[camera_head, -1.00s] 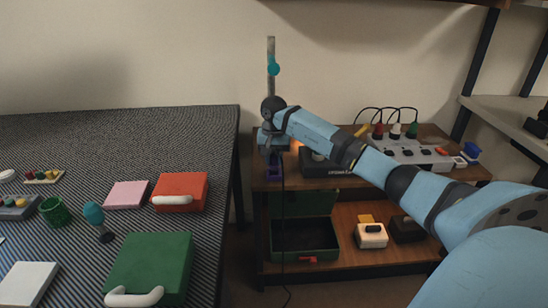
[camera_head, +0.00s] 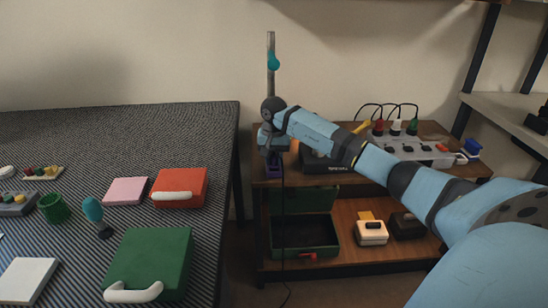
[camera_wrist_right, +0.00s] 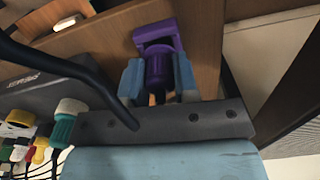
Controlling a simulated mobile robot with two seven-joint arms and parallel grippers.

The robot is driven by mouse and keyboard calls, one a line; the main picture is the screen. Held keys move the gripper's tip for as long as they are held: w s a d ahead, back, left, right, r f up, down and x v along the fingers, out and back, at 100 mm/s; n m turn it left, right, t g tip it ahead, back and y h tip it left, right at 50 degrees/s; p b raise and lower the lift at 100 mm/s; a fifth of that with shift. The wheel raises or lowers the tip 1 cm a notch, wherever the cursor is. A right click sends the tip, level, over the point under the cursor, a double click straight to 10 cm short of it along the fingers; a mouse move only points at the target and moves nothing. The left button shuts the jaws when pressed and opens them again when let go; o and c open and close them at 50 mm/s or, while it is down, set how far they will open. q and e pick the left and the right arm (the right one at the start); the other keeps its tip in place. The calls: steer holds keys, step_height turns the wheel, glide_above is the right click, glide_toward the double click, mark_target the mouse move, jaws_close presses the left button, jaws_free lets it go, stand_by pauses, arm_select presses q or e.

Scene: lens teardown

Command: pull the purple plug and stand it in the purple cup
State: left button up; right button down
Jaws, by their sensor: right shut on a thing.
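My right gripper (camera_wrist_right: 158,85) is shut on the purple plug (camera_wrist_right: 157,68), a ribbed cylinder held between its pale blue fingers. Just beyond the plug in the wrist view is the purple cup (camera_wrist_right: 150,33), a squarish holder on the wooden shelf top. The plug overlaps the cup's near side there, so I cannot tell whether its end is inside. In the head view my right gripper (camera_head: 273,145) is over the left end of the shelf, with purple (camera_head: 273,168) showing below it. A black cord hangs down beside it. My left gripper is out of view.
A power strip (camera_head: 412,150) with several plugs stands right of the gripper, behind my forearm. A dark box (camera_head: 322,160) is close beside the gripper. The lower shelf holds an open dark green bin (camera_head: 304,235). A striped table (camera_head: 150,130) with cases is at left.

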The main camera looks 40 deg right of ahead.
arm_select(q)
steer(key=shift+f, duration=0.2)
arm_select(e)
steer(key=shift+f, duration=0.45)
steer(key=c, duration=0.8)
jaws_free()
steer(key=shift+r, duration=0.3)
step_height(320, 180, up, 7)
steer(key=shift+p, duration=1.2)
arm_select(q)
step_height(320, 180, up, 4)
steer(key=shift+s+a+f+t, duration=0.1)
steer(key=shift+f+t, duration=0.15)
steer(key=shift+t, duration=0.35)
